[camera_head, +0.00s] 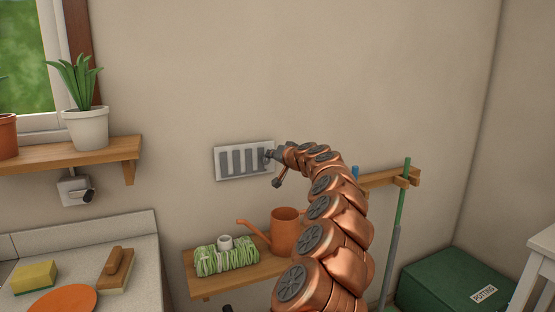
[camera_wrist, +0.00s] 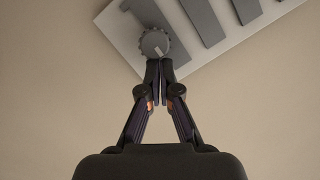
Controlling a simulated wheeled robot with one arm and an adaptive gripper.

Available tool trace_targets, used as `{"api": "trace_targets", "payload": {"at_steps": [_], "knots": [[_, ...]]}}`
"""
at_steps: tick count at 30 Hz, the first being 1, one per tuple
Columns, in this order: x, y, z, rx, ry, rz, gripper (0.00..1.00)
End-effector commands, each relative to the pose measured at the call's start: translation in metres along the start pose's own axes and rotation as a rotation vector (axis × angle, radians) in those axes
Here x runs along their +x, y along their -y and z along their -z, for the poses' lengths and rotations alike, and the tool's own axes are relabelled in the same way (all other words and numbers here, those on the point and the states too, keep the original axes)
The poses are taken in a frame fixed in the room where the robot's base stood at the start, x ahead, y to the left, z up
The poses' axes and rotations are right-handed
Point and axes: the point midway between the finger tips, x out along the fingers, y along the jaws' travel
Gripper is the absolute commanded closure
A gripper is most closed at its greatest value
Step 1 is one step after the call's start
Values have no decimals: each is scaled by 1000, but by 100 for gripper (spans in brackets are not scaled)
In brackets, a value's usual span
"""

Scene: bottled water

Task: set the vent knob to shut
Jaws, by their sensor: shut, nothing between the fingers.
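The vent (camera_head: 228,174) is a pale wall plate with several grey vertical slats, in the middle of the head view. Its round grey knob (camera_wrist: 154,42) sits at the plate's edge in the wrist view and has a notched rim and a small pale mark. In the head view the knob is hard to make out beside my gripper. My gripper (camera_head: 272,155) is at the plate's right end. In the wrist view my gripper (camera_wrist: 159,68) is shut and empty, its fingertips right at the knob's lower rim. I cannot tell whether they touch it.
Below the vent, a wooden shelf (camera_head: 213,286) holds an orange watering can (camera_head: 286,226) and a green-white bundle (camera_head: 226,259). A window shelf (camera_head: 112,150) with a potted plant (camera_head: 85,126) is at left. A rack (camera_head: 385,180) with poles stands right. The wall above is clear.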

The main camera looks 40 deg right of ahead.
Motion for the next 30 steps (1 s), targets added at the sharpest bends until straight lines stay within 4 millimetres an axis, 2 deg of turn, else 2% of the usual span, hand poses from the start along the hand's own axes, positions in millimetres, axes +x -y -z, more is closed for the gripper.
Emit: {"api": "trace_targets", "payload": {"at_steps": [13,30], "knots": [[1,3,-2,-1,6,1,100],[-6,4,36,-1,4,1,100]]}}
